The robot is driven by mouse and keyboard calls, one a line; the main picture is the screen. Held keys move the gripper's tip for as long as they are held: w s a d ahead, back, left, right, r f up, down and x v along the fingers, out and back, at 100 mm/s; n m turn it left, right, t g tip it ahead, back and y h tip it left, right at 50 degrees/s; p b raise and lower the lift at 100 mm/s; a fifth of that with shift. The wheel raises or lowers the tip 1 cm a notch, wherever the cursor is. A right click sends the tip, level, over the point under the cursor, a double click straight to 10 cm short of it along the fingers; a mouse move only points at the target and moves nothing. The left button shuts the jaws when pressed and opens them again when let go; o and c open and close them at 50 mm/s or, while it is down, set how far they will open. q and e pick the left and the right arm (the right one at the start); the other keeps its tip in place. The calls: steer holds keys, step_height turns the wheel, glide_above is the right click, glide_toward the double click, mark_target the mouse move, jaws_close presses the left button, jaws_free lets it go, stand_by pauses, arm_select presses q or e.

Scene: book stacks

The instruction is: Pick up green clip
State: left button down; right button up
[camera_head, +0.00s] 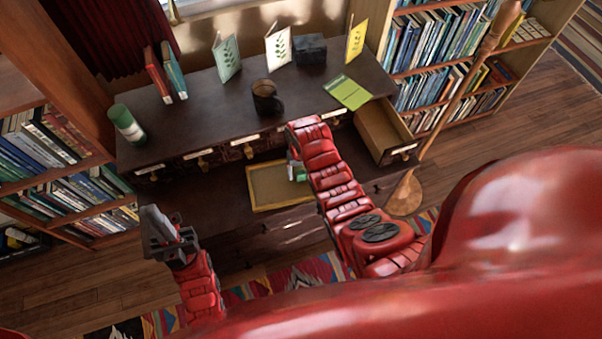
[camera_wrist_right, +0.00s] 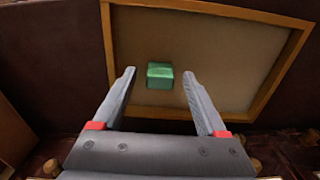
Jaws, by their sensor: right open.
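The green clip (camera_wrist_right: 160,75) looks like a small green block. It lies on the pale bottom of a shallow wood-rimmed tray (camera_wrist_right: 284,62). In the head view a bit of the clip (camera_head: 299,172) shows beside my right arm, which hides the rest. My right gripper (camera_wrist_right: 159,73) is open and points at the clip. In the wrist view the clip lies between the two fingertips, with a gap on each side and no visible contact. In the head view my right gripper is mostly hidden by its arm. My left gripper (camera_head: 166,236) is low at the left, away from the tray; its jaws are unclear.
The tray (camera_head: 252,190) sits below the dark desk top (camera_head: 205,110). An open drawer (camera_head: 385,132) juts out at the right. A dark mug (camera_head: 266,97), a green-and-white cylinder (camera_head: 127,124), books (camera_head: 174,72) and cards (camera_head: 227,58) stand on the desk.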

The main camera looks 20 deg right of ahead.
jaws_close()
stand_by(0.3)
steer(key=shift+r, duration=0.1)
